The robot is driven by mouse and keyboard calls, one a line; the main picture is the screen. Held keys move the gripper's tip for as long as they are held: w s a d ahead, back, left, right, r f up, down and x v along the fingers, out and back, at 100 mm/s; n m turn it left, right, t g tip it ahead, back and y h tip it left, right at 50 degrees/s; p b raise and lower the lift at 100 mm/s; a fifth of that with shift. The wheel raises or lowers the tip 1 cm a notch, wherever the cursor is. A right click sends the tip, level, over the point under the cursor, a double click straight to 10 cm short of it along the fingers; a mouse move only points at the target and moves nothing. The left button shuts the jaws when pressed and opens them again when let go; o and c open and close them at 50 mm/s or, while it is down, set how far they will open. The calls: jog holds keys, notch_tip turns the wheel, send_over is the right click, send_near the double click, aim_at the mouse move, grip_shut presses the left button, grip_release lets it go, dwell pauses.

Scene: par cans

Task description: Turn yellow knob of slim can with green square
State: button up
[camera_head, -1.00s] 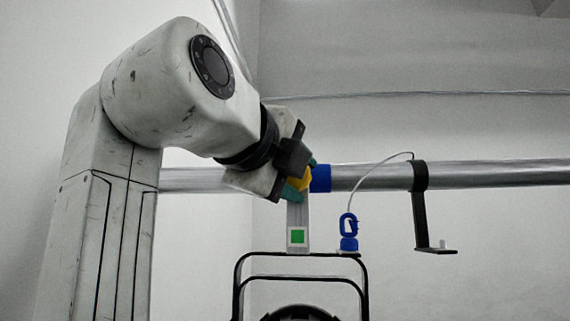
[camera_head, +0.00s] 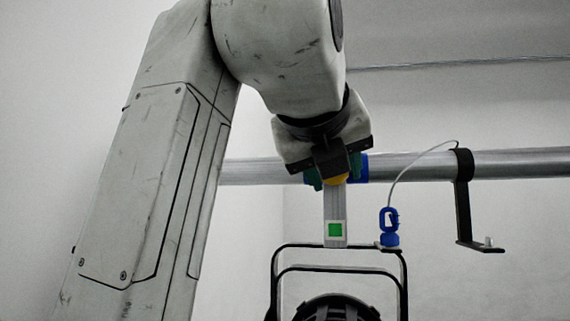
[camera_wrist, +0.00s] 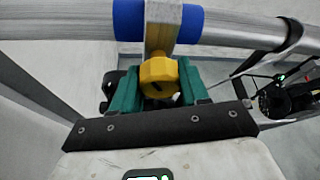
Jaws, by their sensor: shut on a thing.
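The slim can hangs from the pipe by a flat grey bracket (camera_head: 335,205) with a green square (camera_head: 335,230) on it. The can's black yoke (camera_head: 290,262) and the top of its round body (camera_head: 335,308) show below. The yellow knob (camera_wrist: 159,76) sits on the bracket under the blue clamp (camera_wrist: 191,24). My gripper (camera_wrist: 158,85) is shut on the yellow knob, with one green finger on each side of it. In the head view, only a bit of the yellow knob (camera_head: 337,181) shows below the gripper.
A metal pipe (camera_head: 420,166) runs across the view. A blue carabiner (camera_head: 389,222) on a thin cable stands right of the bracket. A black hook bracket (camera_head: 462,205) hangs empty farther right. In the wrist view, another dark lamp (camera_wrist: 275,98) shows at right.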

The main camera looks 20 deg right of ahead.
jog(key=shift+d+m+y, duration=0.1)
jog(key=shift+m+y, duration=0.4)
jog(key=shift+m, duration=0.3)
jog(key=shift+t, duration=0.3)
jog(key=o, duration=1)
jog(key=shift+d, duration=0.1)
jog(key=shift+o, duration=0.2)
